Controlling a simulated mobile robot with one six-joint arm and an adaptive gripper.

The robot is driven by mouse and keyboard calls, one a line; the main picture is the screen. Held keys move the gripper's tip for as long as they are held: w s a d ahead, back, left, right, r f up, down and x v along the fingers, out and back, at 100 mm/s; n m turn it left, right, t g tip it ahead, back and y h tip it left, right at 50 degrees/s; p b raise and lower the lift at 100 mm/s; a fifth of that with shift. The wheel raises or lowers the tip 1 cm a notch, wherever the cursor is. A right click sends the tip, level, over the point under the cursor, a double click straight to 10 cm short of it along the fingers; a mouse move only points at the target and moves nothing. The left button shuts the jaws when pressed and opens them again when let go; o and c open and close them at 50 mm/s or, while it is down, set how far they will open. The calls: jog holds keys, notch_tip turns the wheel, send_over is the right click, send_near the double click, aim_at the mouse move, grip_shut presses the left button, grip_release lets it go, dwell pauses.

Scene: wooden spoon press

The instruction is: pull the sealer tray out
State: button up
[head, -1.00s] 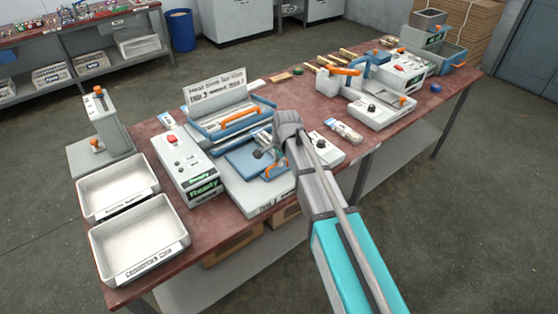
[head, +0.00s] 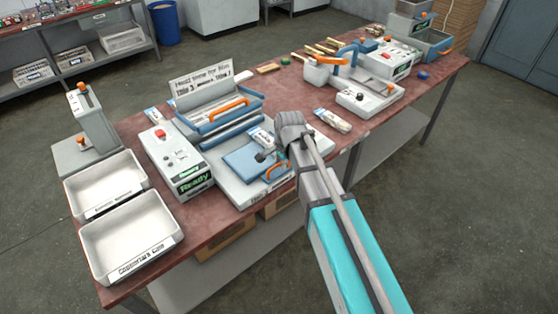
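The sealer tray (head: 242,165) is a flat blue plate on the white base of the heat sealer, in front of the sealer's raised blue lid (head: 207,123). An orange handle (head: 278,172) stands at the tray's right front edge. A small packet (head: 260,137) lies at the tray's back. My gripper (head: 268,157) is low over the tray, right by the handle. Its dark fingers are small and partly covered by my wrist, so I cannot tell whether they close on the handle.
A white control box with a red button and a "Ready" display (head: 176,160) stands left of the sealer. Two white bins (head: 134,245) sit at the near left. A loose packet (head: 333,120) and other machines (head: 370,98) lie to the right. Clear tabletop shows between.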

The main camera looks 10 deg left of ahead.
jog(key=o, duration=0.3)
jog(key=shift+s+d, duration=0.15)
jog(key=shift+w+a, duration=0.2)
